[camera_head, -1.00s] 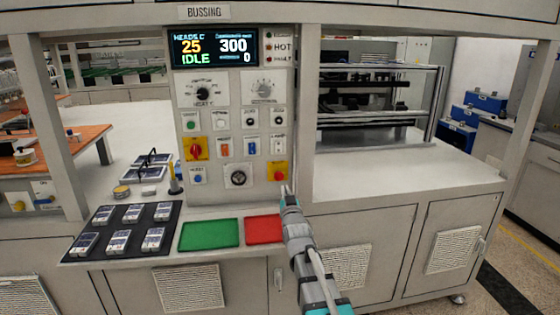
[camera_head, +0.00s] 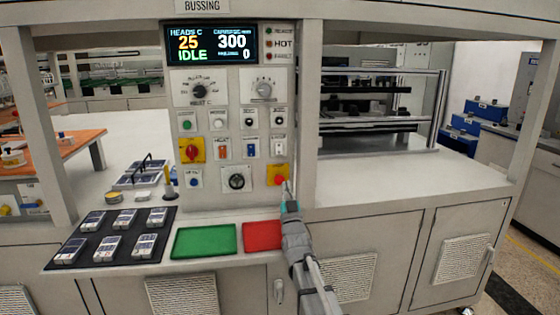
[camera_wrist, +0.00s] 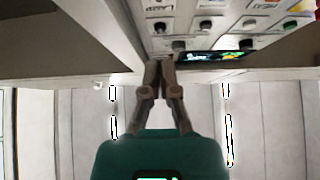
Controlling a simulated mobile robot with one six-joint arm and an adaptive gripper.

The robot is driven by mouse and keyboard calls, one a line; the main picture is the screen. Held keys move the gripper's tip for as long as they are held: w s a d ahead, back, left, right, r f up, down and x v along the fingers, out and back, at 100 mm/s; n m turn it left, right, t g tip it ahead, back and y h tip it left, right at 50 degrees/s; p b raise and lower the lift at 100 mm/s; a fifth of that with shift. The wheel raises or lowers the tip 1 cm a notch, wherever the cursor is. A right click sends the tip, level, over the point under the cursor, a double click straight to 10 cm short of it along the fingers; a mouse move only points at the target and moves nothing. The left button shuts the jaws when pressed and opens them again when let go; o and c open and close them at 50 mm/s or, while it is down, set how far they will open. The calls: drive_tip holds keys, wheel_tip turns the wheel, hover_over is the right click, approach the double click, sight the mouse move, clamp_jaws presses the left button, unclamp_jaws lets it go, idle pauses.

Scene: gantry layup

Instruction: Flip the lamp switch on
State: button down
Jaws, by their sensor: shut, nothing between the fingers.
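The grey control panel (camera_head: 212,202) stands upright in the middle of the head view. A small white switch (camera_head: 279,147) sits at the right end of its middle row, beside a blue rocker and an orange rocker. It looks like the lamp switch, but its label and lever position are too small to read. My gripper (camera_head: 287,187) is shut and empty, below that switch, in front of the panel's lower right corner near the red button on its yellow plate. In the wrist view my gripper (camera_wrist: 160,66) has its fingers together, with panel knobs beyond them.
The red button (camera_head: 280,180) is close to my fingertips. A green pad (camera_head: 205,240) and a red pad (camera_head: 262,235) lie on the ledge below. A black mat (camera_head: 72,245) with several small devices lies left. A frame post (camera_head: 305,120) rises right of the panel.

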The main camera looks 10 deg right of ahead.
sight(279, 150)
drive_tip(key=shift+w, duration=0.1)
drive_tip(key=p+x, duration=0.2)
drive_tip(key=x, duration=0.2)
drive_tip(key=w+f+p+x, duration=0.1)
drive_tip(key=p+x, duration=0.1)
drive_tip(key=x, duration=0.2)
drive_tip(key=f+p+x, duration=0.1)
drive_tip(key=x, duration=0.3)
drive_tip(key=shift+w+d+r+p, duration=0.1)
drive_tip(key=shift+w+p, duration=0.2)
drive_tip(key=shift+p, duration=0.1)
drive_tip(key=shift+w, duration=0.35)
